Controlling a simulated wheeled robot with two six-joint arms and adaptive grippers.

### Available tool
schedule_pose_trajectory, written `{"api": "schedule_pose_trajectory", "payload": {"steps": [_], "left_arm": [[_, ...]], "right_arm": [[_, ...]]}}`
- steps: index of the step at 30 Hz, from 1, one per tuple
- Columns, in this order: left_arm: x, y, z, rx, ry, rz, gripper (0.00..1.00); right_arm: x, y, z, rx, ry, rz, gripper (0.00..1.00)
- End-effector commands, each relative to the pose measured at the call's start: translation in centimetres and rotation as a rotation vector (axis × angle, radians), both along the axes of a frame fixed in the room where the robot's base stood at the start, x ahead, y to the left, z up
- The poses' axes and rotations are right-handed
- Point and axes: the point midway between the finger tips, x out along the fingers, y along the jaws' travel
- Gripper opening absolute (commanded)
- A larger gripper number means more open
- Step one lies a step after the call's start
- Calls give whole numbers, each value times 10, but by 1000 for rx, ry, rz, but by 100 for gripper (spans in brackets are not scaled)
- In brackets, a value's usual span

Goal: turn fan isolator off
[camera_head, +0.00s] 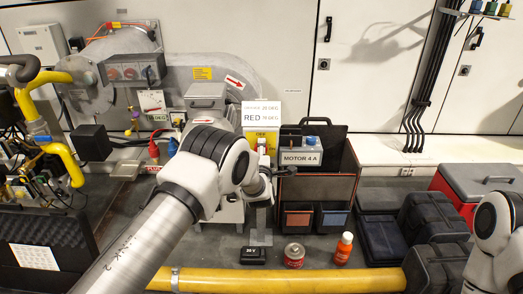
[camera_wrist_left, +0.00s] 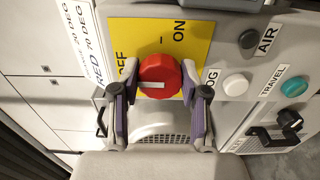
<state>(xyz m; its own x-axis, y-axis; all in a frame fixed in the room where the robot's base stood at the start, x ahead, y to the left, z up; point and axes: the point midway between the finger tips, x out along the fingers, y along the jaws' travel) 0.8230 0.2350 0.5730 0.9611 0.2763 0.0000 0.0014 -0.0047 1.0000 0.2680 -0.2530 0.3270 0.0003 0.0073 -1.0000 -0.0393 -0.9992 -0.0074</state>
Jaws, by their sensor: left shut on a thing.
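The fan isolator is a red round knob (camera_wrist_left: 160,68) with a white bar, on a yellow plate (camera_wrist_left: 191,50) marked OFF and ON. In the left wrist view the white bar lies about level across the picture, on the knob's lower part. My left gripper (camera_wrist_left: 159,88) is shut on the knob, with one finger at each side. In the head view the yellow plate (camera_head: 262,136) stands below the RED sign, and my left wrist covers much of the gripper. My right arm shows at the right edge; its gripper is out of view.
The MOTOR 4 A box (camera_head: 301,157) stands close right of the isolator. A yellow pipe (camera_head: 290,280) crosses the front.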

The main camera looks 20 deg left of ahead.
Motion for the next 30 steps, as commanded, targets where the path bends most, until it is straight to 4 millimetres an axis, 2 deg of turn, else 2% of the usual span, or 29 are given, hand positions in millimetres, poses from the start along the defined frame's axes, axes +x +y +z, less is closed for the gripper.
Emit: {"api": "schedule_pose_trajectory", "payload": {"steps": [15,16,17,18,26,30], "left_arm": [[0,0,0,-20,-6,0,10],[0,0,0,-20,-6,0,55],[0,0,0,-20,-6,0,66],[0,0,0,-20,-6,0,70],[0,0,0,-19,-6,0,70],[-9,-3,-1,-19,-5,0,70]], "right_arm": [[0,0,0,0,0,0,0],[0,0,0,0,0,0,0],[0,0,0,0,0,0,0],[0,0,0,0,0,0,0],[0,0,0,0,0,0,0],[0,0,1,0,0,0,0]]}}
